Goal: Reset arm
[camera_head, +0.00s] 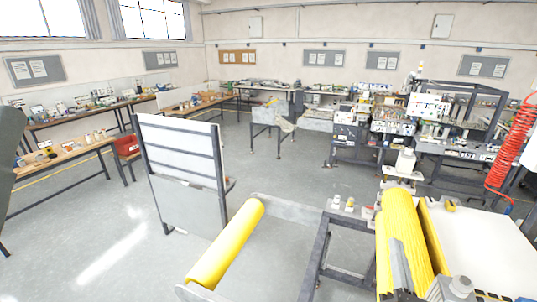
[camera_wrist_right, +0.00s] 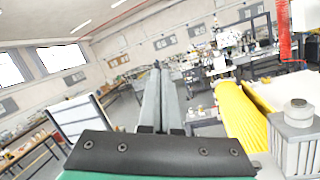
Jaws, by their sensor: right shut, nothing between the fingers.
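My right gripper (camera_head: 398,243) shows in the head view as narrow grey fingers in front of the yellow roll (camera_head: 406,225) at the right. In the right wrist view the two long grey fingers (camera_wrist_right: 157,72) lie side by side, shut and empty, pointing out into the room. The yellow roll (camera_wrist_right: 240,115) is to their right there. My left gripper does not show in the head view. A dark shape at the left edge of the head view is cut off, and I cannot tell what it is.
A second yellow roll (camera_head: 226,245) lies low at the front centre. A white upright panel (camera_head: 180,150) stands left of it. A white table surface (camera_head: 480,245) extends at the right. A red coiled hose (camera_head: 508,145) hangs above it. Open grey floor (camera_head: 105,235) lies at the left.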

